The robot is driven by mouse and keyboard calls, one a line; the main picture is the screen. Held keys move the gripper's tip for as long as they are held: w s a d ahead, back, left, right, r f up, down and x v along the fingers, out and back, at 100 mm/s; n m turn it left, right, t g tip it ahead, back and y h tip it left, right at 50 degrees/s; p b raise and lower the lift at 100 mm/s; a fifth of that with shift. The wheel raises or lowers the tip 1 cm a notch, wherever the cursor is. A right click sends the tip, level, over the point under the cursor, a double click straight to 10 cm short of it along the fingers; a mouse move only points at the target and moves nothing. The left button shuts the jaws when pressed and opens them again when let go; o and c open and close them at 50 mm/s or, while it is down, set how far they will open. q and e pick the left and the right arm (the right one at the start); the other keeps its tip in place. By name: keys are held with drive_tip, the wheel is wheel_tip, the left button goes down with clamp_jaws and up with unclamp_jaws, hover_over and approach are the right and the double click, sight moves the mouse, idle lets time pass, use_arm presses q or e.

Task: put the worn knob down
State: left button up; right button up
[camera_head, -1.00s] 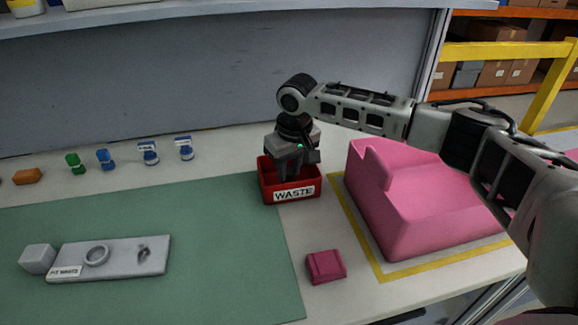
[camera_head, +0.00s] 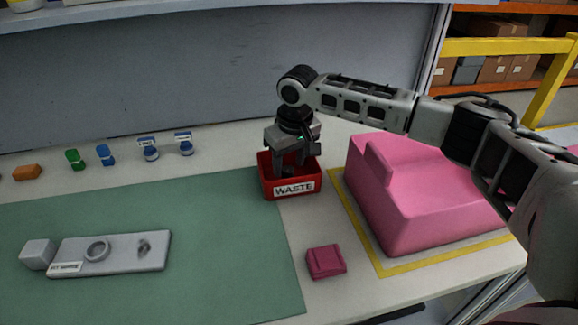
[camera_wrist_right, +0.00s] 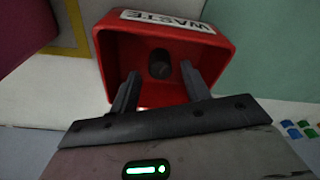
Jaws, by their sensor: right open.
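The worn knob is a small dark round piece (camera_wrist_right: 160,65) lying inside the red waste bin (camera_wrist_right: 216,58), on its floor as far as I can tell. In the head view the bin (camera_head: 294,188) stands on the bench, labelled WASTE. My right gripper (camera_head: 289,168) points down at the bin with its fingers spread. In the wrist view the two fingers (camera_wrist_right: 159,74) reach over the bin on either side of the knob, with gaps between them and it. My left gripper is not in view.
A pink housing (camera_head: 400,210) stands right of the bin inside yellow tape. A small magenta block (camera_head: 326,262) lies in front. A grey fixture plate (camera_head: 120,254) lies on the green mat (camera_head: 215,225). Several small coloured parts (camera_head: 105,155) stand along the back left.

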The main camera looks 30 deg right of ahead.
wheel_tip(320, 180, up, 11)
drive_tip(key=s, duration=0.1)
drive_tip(key=shift+s+r, duration=0.15)
drive_tip(key=shift+s, duration=0.2)
drive_tip(key=shift+d, duration=0.1)
